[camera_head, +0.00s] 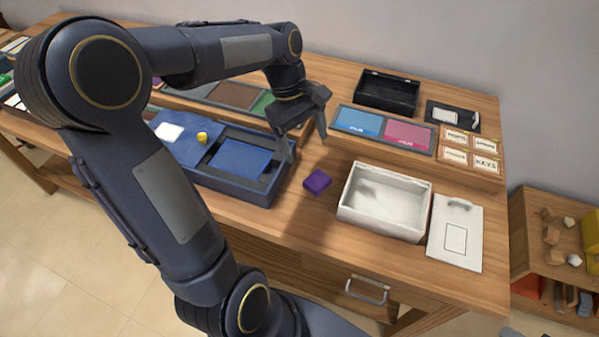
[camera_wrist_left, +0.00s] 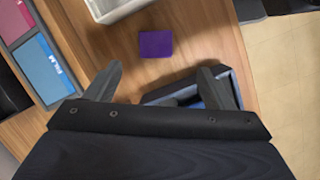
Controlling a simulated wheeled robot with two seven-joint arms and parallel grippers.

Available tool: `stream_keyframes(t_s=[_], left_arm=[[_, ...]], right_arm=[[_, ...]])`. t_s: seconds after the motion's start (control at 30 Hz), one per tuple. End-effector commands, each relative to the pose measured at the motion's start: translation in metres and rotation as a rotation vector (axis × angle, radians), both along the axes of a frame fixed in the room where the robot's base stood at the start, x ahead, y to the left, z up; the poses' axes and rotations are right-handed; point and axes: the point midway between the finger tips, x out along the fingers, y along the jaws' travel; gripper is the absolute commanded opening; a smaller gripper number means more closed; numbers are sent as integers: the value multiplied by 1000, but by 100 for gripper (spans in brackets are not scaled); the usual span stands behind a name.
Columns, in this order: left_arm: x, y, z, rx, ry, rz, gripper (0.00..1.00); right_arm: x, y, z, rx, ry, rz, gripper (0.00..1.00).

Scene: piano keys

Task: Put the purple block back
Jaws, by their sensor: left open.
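The purple block (camera_head: 317,182) lies on the wooden table between the blue tray and the white box. It also shows in the left wrist view (camera_wrist_left: 156,44), ahead of the fingers and apart from them. My left gripper (camera_head: 307,150) is open and empty above the table, with its fingers pointing down near the block. Its fingertips also show in the left wrist view (camera_wrist_left: 160,72). My right gripper does not show in either view.
A blue tray (camera_head: 262,197) stands left of the block, an open white box (camera_head: 384,222) right of it. A white lid (camera_head: 455,247) lies beside that box. Behind are a panel with blue (camera_head: 358,122) and pink (camera_head: 408,134) tiles and an open black box (camera_head: 388,92).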

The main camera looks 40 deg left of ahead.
Motion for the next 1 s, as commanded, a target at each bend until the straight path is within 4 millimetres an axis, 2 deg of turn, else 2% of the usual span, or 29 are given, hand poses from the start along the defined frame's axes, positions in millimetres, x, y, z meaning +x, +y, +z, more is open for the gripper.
stream_keyframes(t_s=[0.03,0.1,0.2,0.3,0.43,0.6,0.87,1.0], left_arm=[[-16,-6,11,6,-72,-77,76],[-41,-16,21,19,-185,-220,76],[-79,-33,28,57,-362,-445,76],[-112,-48,25,109,-525,-651,76],[-142,-64,15,180,-681,-856,76],[-157,-73,5,236,-775,-986,76],[-158,-74,4,241,-783,-1003,76],[-158,-74,18,241,-783,-1002,76]], right_arm=[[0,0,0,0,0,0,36],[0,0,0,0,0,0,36],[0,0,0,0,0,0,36],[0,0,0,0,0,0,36],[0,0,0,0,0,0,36],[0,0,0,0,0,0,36],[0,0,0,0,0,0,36],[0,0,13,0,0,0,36]])
